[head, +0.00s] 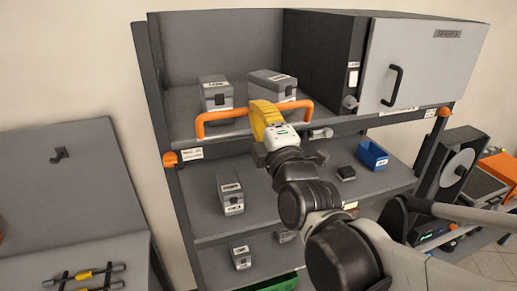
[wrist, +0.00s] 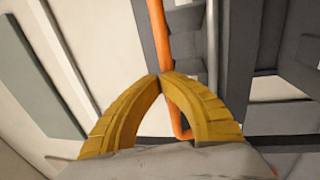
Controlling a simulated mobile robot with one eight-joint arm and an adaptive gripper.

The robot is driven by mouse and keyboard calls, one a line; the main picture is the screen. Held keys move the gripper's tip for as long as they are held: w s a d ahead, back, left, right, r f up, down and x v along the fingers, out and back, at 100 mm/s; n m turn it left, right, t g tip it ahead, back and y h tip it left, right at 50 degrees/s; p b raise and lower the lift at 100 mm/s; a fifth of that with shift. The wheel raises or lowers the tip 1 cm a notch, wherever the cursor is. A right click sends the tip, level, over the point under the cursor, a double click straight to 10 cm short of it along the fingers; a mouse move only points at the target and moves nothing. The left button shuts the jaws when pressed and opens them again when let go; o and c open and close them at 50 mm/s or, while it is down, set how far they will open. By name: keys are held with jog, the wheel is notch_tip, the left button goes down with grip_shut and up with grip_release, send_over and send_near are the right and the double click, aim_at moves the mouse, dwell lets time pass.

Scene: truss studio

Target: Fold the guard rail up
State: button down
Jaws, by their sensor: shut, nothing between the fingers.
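The guard rail (head: 226,113) is an orange U-shaped bar along the front of the upper shelf, with its ends bent down at left and right. I cannot tell its exact tilt. My gripper (head: 261,106) has yellow fingers and is at the middle of the rail, covering part of it. In the wrist view, the fingertips (wrist: 160,76) meet with nothing between them. The orange rail (wrist: 157,32) runs past the tips and its bent end shows between the curved fingers. Whether the fingers touch it I cannot tell.
Grey boxes (head: 215,92) stand on the upper shelf behind the rail. A cabinet with a black-handled door (head: 420,60) is at right. Lower shelves hold a grey box (head: 230,193) and a blue bin (head: 372,155). Open air lies in front of the shelf at left.

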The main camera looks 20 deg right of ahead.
jog(key=shift+w+r, duration=0.3)
jog(key=shift+w, duration=0.65)
jog(key=shift+r, duration=0.1)
